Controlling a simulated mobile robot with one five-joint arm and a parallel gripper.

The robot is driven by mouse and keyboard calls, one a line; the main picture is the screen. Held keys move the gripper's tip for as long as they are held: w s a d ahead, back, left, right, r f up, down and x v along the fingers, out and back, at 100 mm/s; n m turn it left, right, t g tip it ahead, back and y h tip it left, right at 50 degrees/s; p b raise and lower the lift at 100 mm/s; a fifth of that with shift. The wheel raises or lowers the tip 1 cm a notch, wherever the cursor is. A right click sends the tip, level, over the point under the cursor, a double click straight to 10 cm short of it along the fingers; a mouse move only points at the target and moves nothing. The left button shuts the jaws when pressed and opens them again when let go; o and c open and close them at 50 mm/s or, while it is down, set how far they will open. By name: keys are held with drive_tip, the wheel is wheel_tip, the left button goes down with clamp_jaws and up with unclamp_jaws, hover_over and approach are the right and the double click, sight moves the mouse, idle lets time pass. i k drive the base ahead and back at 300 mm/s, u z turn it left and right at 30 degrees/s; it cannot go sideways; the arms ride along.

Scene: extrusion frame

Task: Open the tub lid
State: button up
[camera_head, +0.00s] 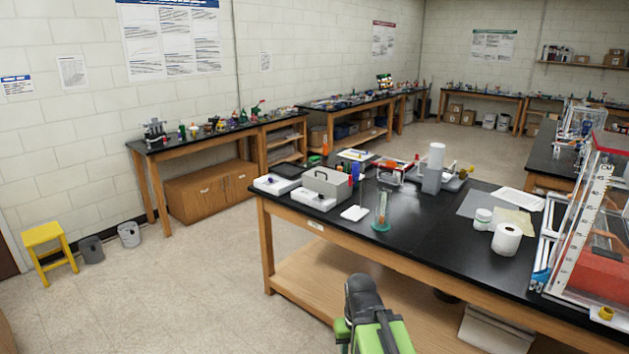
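A small white tub (482,220) with a greenish band stands upright on the black bench top, right of centre. Its white lid (484,212) appears to sit on top; the tub is too small in the picture to show how the lid is fastened. Part of my green and black arm shows at the bottom centre, in front of the bench and well short of the tub. My gripper's fingers do not show.
A white paper roll (507,240) stands close to the tub at its front right. A tan sheet (515,221) lies behind it. A green-based cylinder (381,212) and a grey box (327,184) stand further left. The black bench (430,238) is clear left of the tub.

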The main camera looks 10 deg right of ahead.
sight(333, 178)
drive_tip(key=z, duration=0.15)
drive_tip(key=i, duration=0.9)
drive_tip(key=u, duration=0.5)
drive_tip(key=i, duration=1.2)
drive_tip(key=u, duration=0.75)
drive_tip(key=i, duration=1.55)
drive_tip(key=z, duration=0.2)
